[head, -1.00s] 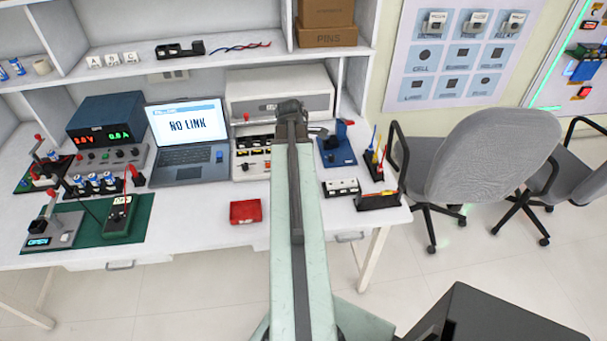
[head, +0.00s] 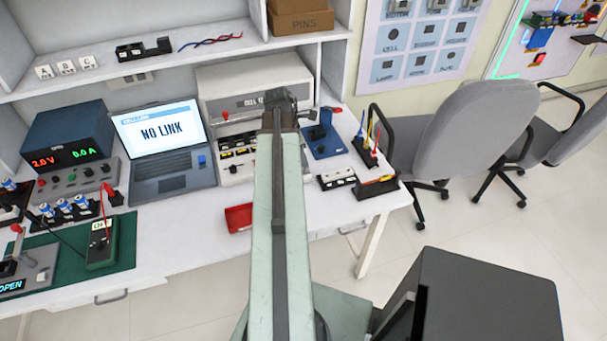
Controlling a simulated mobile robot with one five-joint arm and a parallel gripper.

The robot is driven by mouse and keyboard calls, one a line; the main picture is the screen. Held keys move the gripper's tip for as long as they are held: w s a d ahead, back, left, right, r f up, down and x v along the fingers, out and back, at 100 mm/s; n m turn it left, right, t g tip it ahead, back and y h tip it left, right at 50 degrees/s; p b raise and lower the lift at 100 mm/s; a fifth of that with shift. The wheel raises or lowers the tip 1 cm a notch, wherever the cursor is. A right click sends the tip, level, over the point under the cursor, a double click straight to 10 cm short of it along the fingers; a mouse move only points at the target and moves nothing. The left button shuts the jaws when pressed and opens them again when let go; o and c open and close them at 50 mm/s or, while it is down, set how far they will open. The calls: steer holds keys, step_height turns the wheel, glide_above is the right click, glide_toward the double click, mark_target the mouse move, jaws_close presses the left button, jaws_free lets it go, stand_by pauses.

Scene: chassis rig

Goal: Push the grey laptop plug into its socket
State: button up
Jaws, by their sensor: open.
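A grey laptop (head: 172,188) stands open on the white bench, its screen reading "NO LINK". A small blue piece (head: 202,160) is at its right edge; I cannot tell what it is. I cannot make out the grey laptop plug or its socket. My arm reaches out over the bench, and my gripper (head: 281,98) is at its far end, right of the laptop, in front of a white cell unit (head: 255,78). The gripper is open; its fingertips are mostly hidden behind the arm, and what lies directly beneath is hidden too.
A red tray (head: 238,218) lies left of my arm. A blue stand (head: 325,142), a black-and-white block (head: 337,178) and a holder of coloured leads (head: 366,148) are right of it. A blue power supply (head: 68,132) stands left. Office chairs (head: 455,120) stand beyond the bench's right end.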

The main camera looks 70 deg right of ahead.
mark_target(306, 172)
steer(key=b+x, duration=0.5)
steer(key=shift+s+a+f, duration=0.15)
steer(key=shift+a+f, duration=0.05)
steer(key=shift+r, duration=0.2)
jaws_close()
